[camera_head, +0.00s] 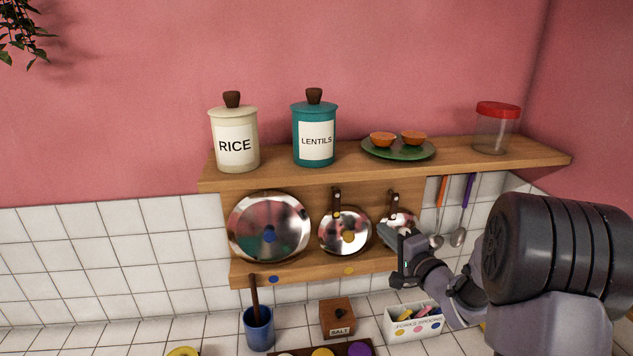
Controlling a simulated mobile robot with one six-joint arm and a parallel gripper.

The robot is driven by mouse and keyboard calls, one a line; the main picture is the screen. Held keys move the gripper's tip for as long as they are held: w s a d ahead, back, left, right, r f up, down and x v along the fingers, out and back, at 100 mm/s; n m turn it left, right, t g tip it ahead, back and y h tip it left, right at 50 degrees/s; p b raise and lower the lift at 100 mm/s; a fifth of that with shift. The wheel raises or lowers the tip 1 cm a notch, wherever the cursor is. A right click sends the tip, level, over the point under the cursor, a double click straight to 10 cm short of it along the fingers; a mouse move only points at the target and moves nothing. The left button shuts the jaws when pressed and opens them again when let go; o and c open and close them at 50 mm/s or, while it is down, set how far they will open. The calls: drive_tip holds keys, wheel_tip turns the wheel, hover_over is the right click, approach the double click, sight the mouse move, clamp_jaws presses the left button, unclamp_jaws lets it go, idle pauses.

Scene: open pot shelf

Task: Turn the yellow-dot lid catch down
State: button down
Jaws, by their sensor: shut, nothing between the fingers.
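The yellow-dot lid (357,221) is a round shiny metal lid leaning against the wooden back board, with a yellow dot at its middle. Its catch (337,197) is a small dark brown piece standing about vertical at the lid's upper edge, with a small yellow mark low on it. It is too small to tell exactly how it bears on the lid. My gripper (384,231) is shut and empty, right of the yellow-dot lid and in front of a smaller lid (407,216), which it partly hides. It appears apart from the catch.
A large blue-dot lid (268,214) stands at left. The upper shelf (275,173) holds a rice jar (235,145), a lentils jar (314,140), a green plate (399,153) and a red-topped jar (493,130). Spoons (458,236) hang at right. A salt box (337,315) stands below.

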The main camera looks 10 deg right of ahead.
drive_tip(key=s+a+f+n+g+b, duration=0.3)
drive_tip(key=s+a+f+b, duration=0.1)
drive_tip(key=s, duration=0.8)
drive_tip(key=s+a+f+n+g+h+b, duration=0.1)
drive_tip(key=s+a+f+n+g+b, duration=0.2)
drive_tip(key=s, duration=0.9)
drive_tip(key=s+a+f+n+g+b, duration=0.3)
drive_tip(key=s+a+f+g+b, duration=0.2)
drive_tip(key=s+a+b, duration=0.3)
drive_tip(key=s+a+f, duration=0.1)
drive_tip(key=s+a, duration=0.2)
drive_tip(key=s, duration=0.1)
drive_tip(key=shift+s+n+h, duration=0.15)
drive_tip(key=shift+n+h, duration=0.15)
